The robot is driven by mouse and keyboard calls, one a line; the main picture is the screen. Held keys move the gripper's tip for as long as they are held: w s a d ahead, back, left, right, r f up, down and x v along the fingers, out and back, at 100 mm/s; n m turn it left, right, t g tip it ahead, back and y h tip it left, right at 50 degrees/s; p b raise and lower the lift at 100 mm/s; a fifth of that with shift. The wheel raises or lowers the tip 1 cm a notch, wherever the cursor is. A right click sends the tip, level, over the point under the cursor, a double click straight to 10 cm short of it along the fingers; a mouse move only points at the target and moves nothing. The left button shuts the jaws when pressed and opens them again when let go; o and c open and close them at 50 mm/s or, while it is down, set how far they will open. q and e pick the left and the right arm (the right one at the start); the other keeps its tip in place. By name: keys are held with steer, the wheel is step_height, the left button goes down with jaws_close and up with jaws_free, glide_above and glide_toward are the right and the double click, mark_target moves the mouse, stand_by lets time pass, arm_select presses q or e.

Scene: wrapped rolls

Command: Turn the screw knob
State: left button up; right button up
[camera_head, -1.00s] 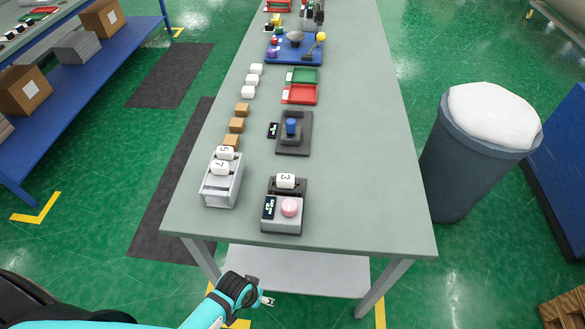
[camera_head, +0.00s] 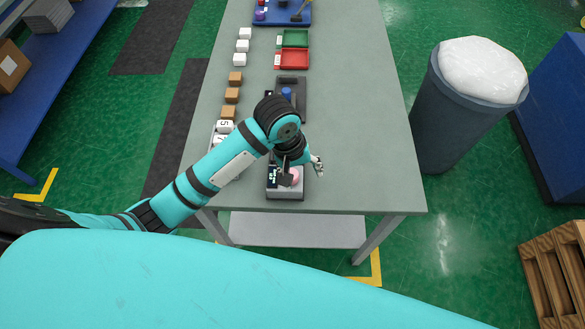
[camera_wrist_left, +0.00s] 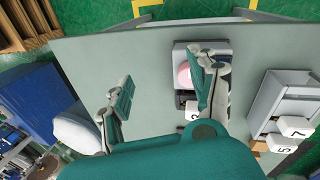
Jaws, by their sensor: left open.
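A blue knob (camera_head: 286,92) stands upright on a dark base (camera_head: 297,84) in the head view, partly behind my arm. Nearer the table's front edge is a grey box (camera_head: 285,194) with a round pink button (camera_head: 295,176) and a small display. My left gripper (camera_head: 302,171) is open and empty above this box. In the left wrist view its fingers (camera_wrist_left: 170,76) are wide apart. The pink button (camera_wrist_left: 184,74) shows between them, close to the right finger; I cannot tell whether they touch. The blue knob is not visible in the wrist view. My right gripper is not in view.
Brown blocks (camera_head: 232,95), white blocks (camera_head: 243,46), a red tray (camera_head: 294,59) and a green tray (camera_head: 295,39) lie farther back. The table's right side is clear.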

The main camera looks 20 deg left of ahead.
arm_select(q)
steer(key=w+a+r+n+g+y+p, duration=0.1)
steer(key=w+a+r+n+y, duration=0.2)
steer(key=r, duration=0.7)
steer(key=n+b, duration=0.2)
steer(key=b, duration=0.1)
glide_above(292, 171)
steer(key=s, duration=0.1)
step_height(292, 171, down, 6)
steer(key=shift+h, duration=0.3)
step_height(292, 171, down, 10)
steer(key=p, duration=0.3)
steer(key=shift+d+f, duration=0.1)
steer(key=shift+f, duration=0.6)
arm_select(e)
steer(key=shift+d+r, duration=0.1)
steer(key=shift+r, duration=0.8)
arm_select(q)
steer(key=c, duration=1.2)
